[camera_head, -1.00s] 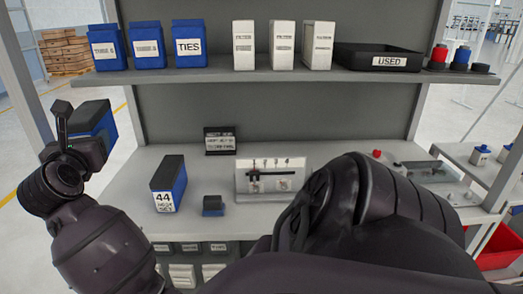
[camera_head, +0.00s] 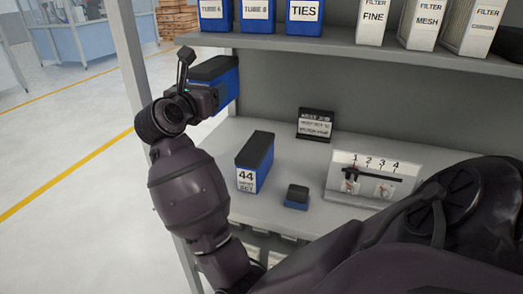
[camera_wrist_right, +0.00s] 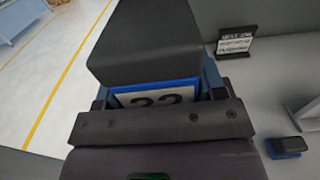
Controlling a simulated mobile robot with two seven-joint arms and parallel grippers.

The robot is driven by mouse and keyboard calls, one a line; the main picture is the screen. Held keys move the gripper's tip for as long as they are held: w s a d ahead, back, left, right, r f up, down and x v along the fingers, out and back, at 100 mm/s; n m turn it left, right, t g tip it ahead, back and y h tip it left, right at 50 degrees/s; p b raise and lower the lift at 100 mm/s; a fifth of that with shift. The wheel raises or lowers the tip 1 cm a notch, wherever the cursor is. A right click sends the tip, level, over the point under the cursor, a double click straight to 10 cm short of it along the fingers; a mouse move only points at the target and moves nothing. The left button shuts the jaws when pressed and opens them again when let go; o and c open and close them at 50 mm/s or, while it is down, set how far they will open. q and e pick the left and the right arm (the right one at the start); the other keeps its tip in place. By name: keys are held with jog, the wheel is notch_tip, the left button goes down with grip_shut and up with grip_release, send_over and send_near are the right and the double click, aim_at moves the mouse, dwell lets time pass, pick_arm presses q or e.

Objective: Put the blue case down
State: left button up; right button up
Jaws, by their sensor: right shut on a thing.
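The held blue case (camera_head: 228,88) has a black top and hangs above the bench's left end, beside the upper shelf. My right gripper (camera_head: 211,97) is shut on it. In the right wrist view the case (camera_wrist_right: 150,45) sits between the fingers of the gripper (camera_wrist_right: 157,98). Its white label shows a number, partly hidden by the gripper. Another blue case (camera_head: 256,160), labelled 44, stands upright on the bench (camera_head: 290,227), below and to the right of the held one. My left gripper is not in view.
A small blue and black block (camera_head: 297,196), a black sign (camera_head: 315,124) and a numbered slider panel (camera_head: 372,180) stand on the bench. The upper shelf (camera_head: 275,42) carries blue boxes and white filter boxes. A grey post (camera_head: 129,60) stands at the left.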

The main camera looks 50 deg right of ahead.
notch_tip(320, 180, down, 19)
jog(key=b, duration=0.4)
jog(key=shift+f, duration=0.45)
pick_arm(q)
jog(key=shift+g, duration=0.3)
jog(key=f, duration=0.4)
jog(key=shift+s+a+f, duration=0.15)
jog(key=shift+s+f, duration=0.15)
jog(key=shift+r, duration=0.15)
jog(key=shift+b, duration=0.35)
pick_arm(e)
jog(key=shift+f, duration=0.15)
jog(key=o, duration=1.2)
jog(key=shift+c, duration=0.2)
jog(key=shift+o, duration=0.2)
